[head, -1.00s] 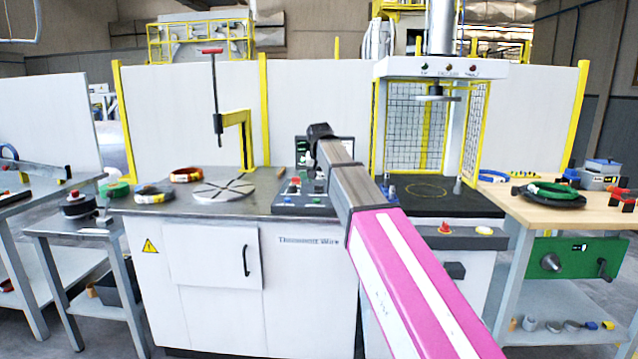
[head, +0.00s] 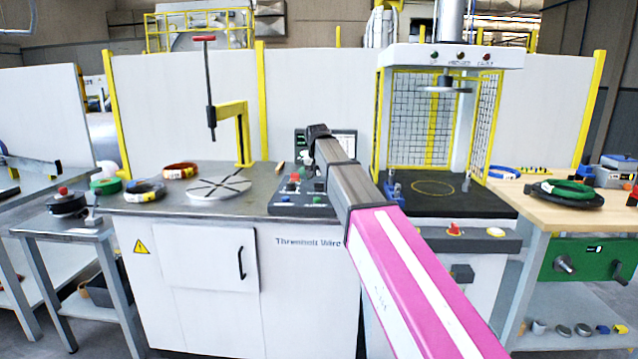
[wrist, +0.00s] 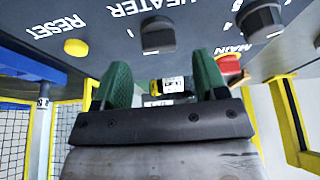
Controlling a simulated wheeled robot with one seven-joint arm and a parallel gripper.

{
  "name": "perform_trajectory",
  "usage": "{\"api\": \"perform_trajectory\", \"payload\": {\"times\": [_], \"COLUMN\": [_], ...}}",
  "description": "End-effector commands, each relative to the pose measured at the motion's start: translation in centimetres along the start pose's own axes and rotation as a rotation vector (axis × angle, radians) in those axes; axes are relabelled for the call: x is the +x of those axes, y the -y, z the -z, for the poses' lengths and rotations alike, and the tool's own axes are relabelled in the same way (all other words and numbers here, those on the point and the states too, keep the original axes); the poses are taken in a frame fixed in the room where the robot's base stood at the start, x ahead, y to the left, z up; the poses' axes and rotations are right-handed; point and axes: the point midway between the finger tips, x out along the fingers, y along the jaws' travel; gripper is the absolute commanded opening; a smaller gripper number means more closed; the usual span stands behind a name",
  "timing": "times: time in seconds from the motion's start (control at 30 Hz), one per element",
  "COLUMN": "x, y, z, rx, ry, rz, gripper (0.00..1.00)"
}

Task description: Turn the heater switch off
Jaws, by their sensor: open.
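The heater switch (wrist: 158,35) is a dark grey rotary knob under the label HEATER, at the top middle of the wrist view. My gripper (wrist: 162,80) has two green fingers, spread apart and empty. The fingertips point at the panel just below the knob in the picture, and the knob sits between their lines, apart from them. The knob's exact setting is hard to read. In the head view the control panel (head: 300,203) stands on the bench, partly behind my arm, which hides the gripper and the heater switch.
A round slotted plate (head: 220,188) lies left of the panel. A press with a mesh guard (head: 410,120) stands right.

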Motion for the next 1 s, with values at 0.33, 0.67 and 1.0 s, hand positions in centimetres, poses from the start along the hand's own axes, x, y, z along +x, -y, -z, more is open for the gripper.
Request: {"api": "perform_trajectory", "payload": {"times": [0.33,0.67,1.0], "x": [3.4,3.5,3.5], "y": [0.0,0.0,0.0], "z": [0.0,0.0,0.0], "rx": [0.000,0.000,-0.004], "ry": [0.001,0.000,0.000], "rz": [0.000,0.000,0.001], "gripper": [0.66,0.59,0.17]}}
